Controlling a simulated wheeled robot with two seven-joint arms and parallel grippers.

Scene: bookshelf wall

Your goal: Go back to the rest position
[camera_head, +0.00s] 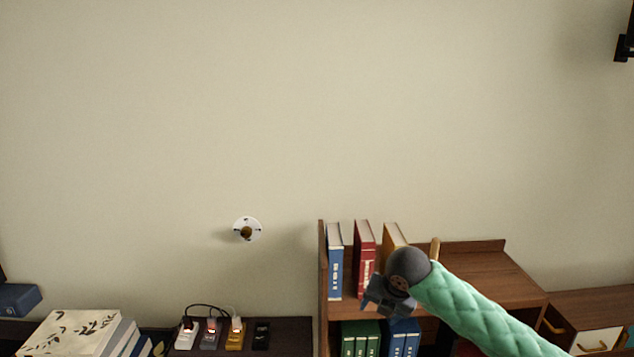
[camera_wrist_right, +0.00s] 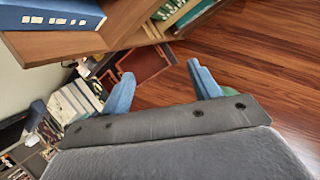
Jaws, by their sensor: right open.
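My right arm, in a green padded sleeve, comes in from the lower right of the head view. My right gripper (camera_head: 376,303) is in front of the brown bookshelf (camera_head: 475,262), near the red book (camera_head: 364,250) and the blue book (camera_head: 335,262). The arm's dark wrist covers part of an orange book (camera_head: 394,235). In the right wrist view the two blue fingers of the right gripper (camera_wrist_right: 160,70) are spread apart with nothing between them. My left gripper is in neither view.
Green books (camera_head: 360,340) stand on the lower shelf. A drawer cabinet (camera_head: 590,300) stands at the right. Wooden floor (camera_wrist_right: 245,60) is open in the wrist view.

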